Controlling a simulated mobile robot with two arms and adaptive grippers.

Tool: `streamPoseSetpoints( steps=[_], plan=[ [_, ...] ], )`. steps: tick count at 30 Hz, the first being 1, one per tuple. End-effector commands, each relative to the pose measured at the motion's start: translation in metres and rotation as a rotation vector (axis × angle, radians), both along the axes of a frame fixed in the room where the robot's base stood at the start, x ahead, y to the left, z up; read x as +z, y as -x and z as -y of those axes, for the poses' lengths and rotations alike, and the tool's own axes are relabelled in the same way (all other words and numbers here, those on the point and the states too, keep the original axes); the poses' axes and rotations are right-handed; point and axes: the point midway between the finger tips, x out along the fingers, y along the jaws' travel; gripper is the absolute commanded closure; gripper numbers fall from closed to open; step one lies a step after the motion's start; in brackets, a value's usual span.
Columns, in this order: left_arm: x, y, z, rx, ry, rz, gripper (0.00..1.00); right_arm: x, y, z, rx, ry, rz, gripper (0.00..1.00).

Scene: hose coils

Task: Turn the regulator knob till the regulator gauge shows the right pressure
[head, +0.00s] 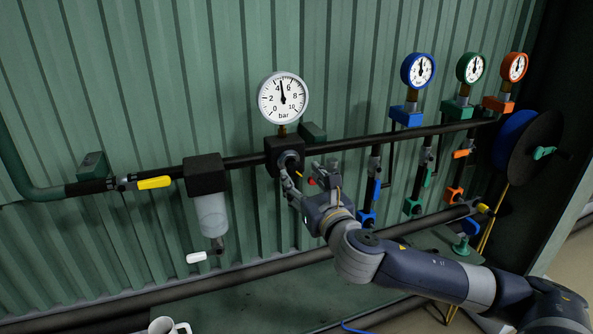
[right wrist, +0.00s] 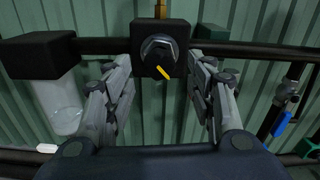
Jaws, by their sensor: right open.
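The regulator gauge (head: 283,97) is a white dial marked 0 to 10 bar. Its needle points almost straight up, between 4 and 6, slightly left of the top. Below it sits the black regulator block (head: 278,152) on the dark pipe. The round regulator knob (right wrist: 158,50) faces out from the block, with a yellow pointer (right wrist: 162,72) slanting down to the right. My right gripper (head: 307,179) is open in front of the block. In the right wrist view its fingers stand either side of the knob, with gaps visible. My left gripper is not in view.
Left of the block hang a black-topped filter bowl (head: 210,210) and a yellow valve handle (head: 154,183). Blue (head: 418,70), green (head: 470,68) and orange (head: 515,67) gauges stand at the right, near a hose reel (head: 530,145). A white mug (head: 166,326) is at the bottom.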

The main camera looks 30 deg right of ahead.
Motion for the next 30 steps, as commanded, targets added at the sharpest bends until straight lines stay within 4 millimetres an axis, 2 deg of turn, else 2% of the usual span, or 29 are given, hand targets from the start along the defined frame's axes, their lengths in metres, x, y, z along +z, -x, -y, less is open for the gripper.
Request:
streamPoseSetpoints(
  steps=[3,9,20,26,30],
  plan=[
    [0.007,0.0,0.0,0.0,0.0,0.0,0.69,0.002,-0.019,0.004,-0.001,-0.003,0.001,0.49],
    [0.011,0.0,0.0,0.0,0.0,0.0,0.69,0.0,-0.037,0.009,0.001,-0.002,-0.001,0.49],
    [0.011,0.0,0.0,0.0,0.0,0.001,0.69,-0.001,-0.041,0.009,0.002,0.0,-0.001,0.49],
    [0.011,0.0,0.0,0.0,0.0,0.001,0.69,-0.001,-0.04,0.009,0.002,0.0,-0.001,0.92],
    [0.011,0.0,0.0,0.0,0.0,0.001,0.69,-0.001,-0.04,0.009,0.002,-0.001,-0.001,0.94]
  ],
)
